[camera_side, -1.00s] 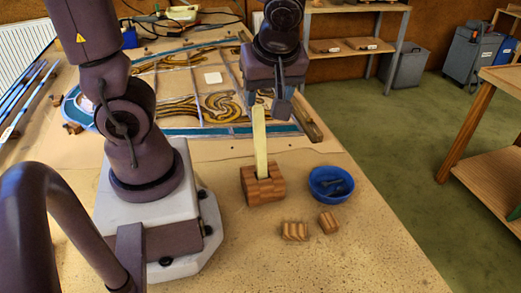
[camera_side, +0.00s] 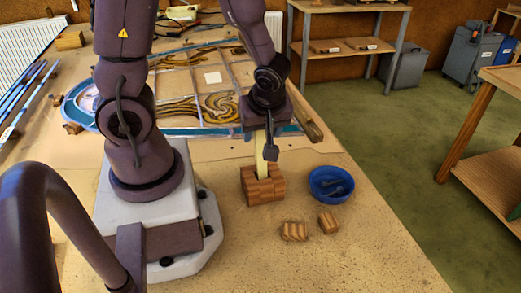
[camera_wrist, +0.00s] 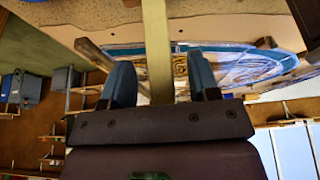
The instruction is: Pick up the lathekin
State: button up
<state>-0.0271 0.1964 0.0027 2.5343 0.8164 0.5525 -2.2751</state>
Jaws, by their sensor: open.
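The lathekin (camera_side: 261,162) is a pale yellow flat stick standing upright in a striped wooden block (camera_side: 264,188). My gripper (camera_side: 268,148) is over the block, pointing down, and hides the upper part of the stick in the side view. In the wrist view the lathekin (camera_wrist: 157,50) runs between the two blue-grey fingers, with a gap on each side. The fingers are open and hold nothing.
A blue bowl (camera_side: 318,177) with dark items inside stands right of the block. The leaded panel (camera_side: 190,75) lies behind.

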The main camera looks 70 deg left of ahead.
jog(key=shift+a+f, duration=0.1)
jog(key=shift+f, duration=0.1)
grip_shut()
jog(key=shift+r, duration=0.15)
jog(key=shift+a+r, duration=0.15)
jog(key=shift+r, duration=0.45)
jog(key=r, duration=0.2)
jog(key=a+r, duration=0.1)
jog(key=r, duration=0.2)
jog(key=shift+r, duration=0.15)
jog(key=d, duration=1.4)
jog(key=shift+r, duration=0.15)
